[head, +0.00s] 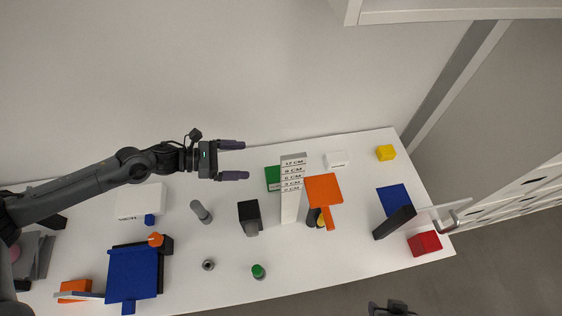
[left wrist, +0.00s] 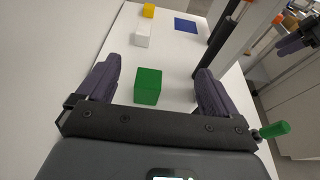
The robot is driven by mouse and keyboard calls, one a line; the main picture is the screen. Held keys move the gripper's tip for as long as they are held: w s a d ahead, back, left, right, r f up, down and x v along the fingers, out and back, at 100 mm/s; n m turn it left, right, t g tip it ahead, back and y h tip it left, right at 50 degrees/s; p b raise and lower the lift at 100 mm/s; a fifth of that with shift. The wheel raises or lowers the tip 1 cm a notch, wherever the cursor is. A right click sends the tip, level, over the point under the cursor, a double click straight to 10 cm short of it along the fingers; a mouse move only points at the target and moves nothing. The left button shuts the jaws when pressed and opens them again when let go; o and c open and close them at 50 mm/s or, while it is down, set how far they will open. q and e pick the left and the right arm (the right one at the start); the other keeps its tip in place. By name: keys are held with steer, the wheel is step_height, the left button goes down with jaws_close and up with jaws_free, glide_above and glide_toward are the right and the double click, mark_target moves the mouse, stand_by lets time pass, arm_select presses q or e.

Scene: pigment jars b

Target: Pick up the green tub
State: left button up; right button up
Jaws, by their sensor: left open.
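The green tub (head: 272,178) is a box-shaped green block on the white table, just left of a tall white tower of labels in the head view. In the left wrist view the green tub (left wrist: 148,86) shows whole, ahead of and between my fingers. My left gripper (head: 232,160) is open and empty, to the left of the tub, with its fingers pointing toward it. Its two fingers frame the left wrist view (left wrist: 155,85). My right gripper (left wrist: 300,36) shows only in part at the right edge of the left wrist view; its jaws are unclear.
The white label tower (head: 291,195) stands close to the tub's right side. An orange panel (head: 323,189) is beyond it. A black box (head: 249,215), a grey cylinder (head: 200,211) and a green-topped cylinder (head: 258,271) stand nearer the front. A white box (head: 336,160) is behind right.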

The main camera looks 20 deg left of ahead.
mark_target(274, 173)
arm_select(q)
steer(key=w+d+f+b, duration=0.1)
steer(key=f+b, duration=0.2)
steer(key=w+d+f+b, duration=0.1)
steer(key=d+f+b, duration=0.1)
steer(key=f+b, duration=0.1)
steer(key=w+d+f+b, duration=0.1)
steer(key=f+b, duration=0.2)
steer(key=f, duration=0.2)
steer(key=shift+w+d+f+b, duration=0.1)
steer(key=shift+d+f+b, duration=0.1)
steer(key=shift+b, duration=0.1)
steer(key=shift+f+p+x, duration=0.2)
steer(key=shift+x, duration=1.2)
steer(key=shift+f+p+x, duration=0.15)
steer(key=shift+p+x, duration=0.05)
steer(key=shift+x, duration=1.2)
steer(key=shift+a, duration=0.15)
arm_select(e)
step_height(274, 173, down, 9)
steer(key=shift+w, duration=0.4)
steer(key=shift+r, duration=0.1)
arm_select(q)
steer(key=c, duration=1.1)
arm_select(e)
steer(key=shift+d, duration=0.1)
